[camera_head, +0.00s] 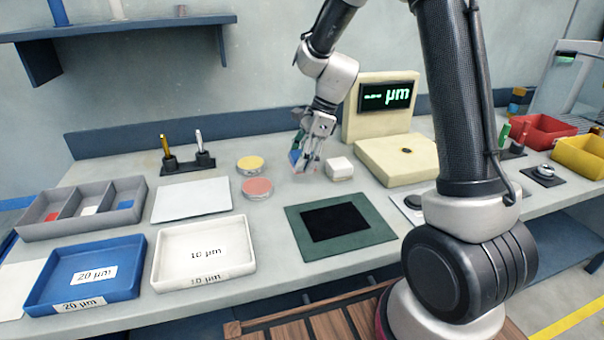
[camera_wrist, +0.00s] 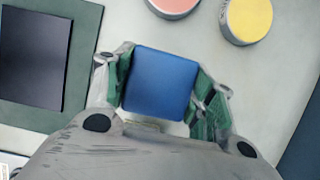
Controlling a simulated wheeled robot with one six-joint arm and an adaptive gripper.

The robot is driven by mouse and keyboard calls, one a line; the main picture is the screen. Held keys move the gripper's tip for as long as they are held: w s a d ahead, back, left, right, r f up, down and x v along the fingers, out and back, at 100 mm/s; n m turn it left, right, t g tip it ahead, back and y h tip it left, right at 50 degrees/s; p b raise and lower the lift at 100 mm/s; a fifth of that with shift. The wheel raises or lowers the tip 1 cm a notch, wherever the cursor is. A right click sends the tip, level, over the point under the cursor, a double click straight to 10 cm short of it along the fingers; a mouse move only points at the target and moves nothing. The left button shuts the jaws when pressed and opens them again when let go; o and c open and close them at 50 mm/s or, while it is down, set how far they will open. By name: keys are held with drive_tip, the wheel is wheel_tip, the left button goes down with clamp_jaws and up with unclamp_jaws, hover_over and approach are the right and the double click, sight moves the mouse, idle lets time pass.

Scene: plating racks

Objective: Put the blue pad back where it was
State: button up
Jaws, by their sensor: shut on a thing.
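My gripper (camera_head: 308,160) is raised above the back middle of the bench, left of a white block. It is shut on a blue pad (camera_head: 295,157). In the wrist view the square blue pad (camera_wrist: 160,82) sits between the two green-lined fingers (camera_wrist: 161,95), with bench surface around it. A grey tray (camera_head: 40,230) with three compartments stands at the left. A small red piece (camera_head: 53,216) is in its left compartment, a white piece (camera_head: 89,210) in the middle and another blue piece (camera_head: 125,204) in the right.
The pink disc (camera_head: 257,187) and yellow disc (camera_head: 250,163) are left of my gripper. The white block (camera_head: 339,168) and cream gauge (camera_head: 395,160) are right. A green mat (camera_head: 375,232) with a black square lies in front. Blue (camera_head: 130,275) and white (camera_head: 165,275) trays stand front left.

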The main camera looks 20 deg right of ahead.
sight(303, 181)
drive_tip(key=shift+f, duration=2.25)
drive_tip(key=o, duration=1.1)
drive_tip(key=shift+f, duration=0.1)
drive_tip(key=v, duration=1.1)
drive_tip(key=s+d+r+n+t+h, duration=0.1)
drive_tip(key=s+d+r+n, duration=0.1)
drive_tip(key=s+r+n, duration=0.3)
drive_tip(key=s+d+r+n+t+h, duration=0.1)
drive_tip(key=s+d+r+n, duration=0.1)
drive_tip(key=s+d+r, duration=0.3)
drive_tip(key=shift+s+d+r+n+t+h, duration=0.1)
drive_tip(key=shift+s+d+n+t+h, duration=0.45)
drive_tip(key=shift+s+n, duration=1.75)
drive_tip(key=shift+s+d+r+n+t+h, duration=0.2)
drive_tip(key=shift+s+d+n, duration=0.85)
drive_tip(key=shift+s, duration=2.2)
drive_tip(key=shift+s+d+r+n+t+h, duration=0.1)
drive_tip(key=shift+s+d+n+t+h, duration=0.3)
drive_tip(key=shift+s+n, duration=2.05)
